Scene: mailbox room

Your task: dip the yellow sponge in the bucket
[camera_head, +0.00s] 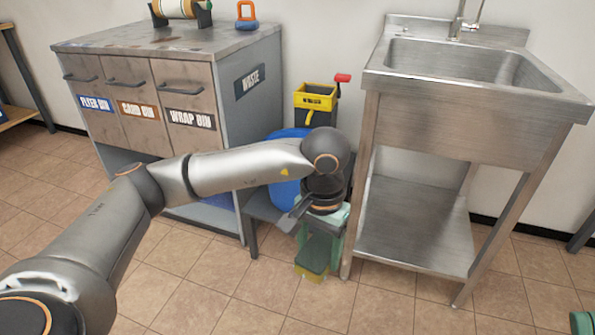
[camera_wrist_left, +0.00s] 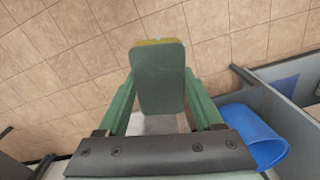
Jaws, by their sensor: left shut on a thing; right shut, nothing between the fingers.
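The sponge (camera_head: 312,262) is held in my left gripper (camera_head: 320,245) above the floor, left of the sink stand. In the left wrist view the green face of the sponge (camera_wrist_left: 158,85) sits between the two green fingers, with a thin yellow edge at its far end. The blue bucket (camera_head: 286,180) is behind my left forearm, partly hidden, between the cabinet and the sink. It also shows in the left wrist view (camera_wrist_left: 248,128) at the lower right, apart from the sponge. Only the green tip of my right gripper (camera_head: 583,322) shows at the lower right corner.
A metal sink (camera_head: 450,60) on a legged stand with a lower shelf (camera_head: 415,225) is just right of my left gripper. A bin cabinet (camera_head: 245,120) stands at left. A yellow-topped bin (camera_head: 315,97) stands at the wall. The tiled floor (camera_head: 230,300) in front is clear.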

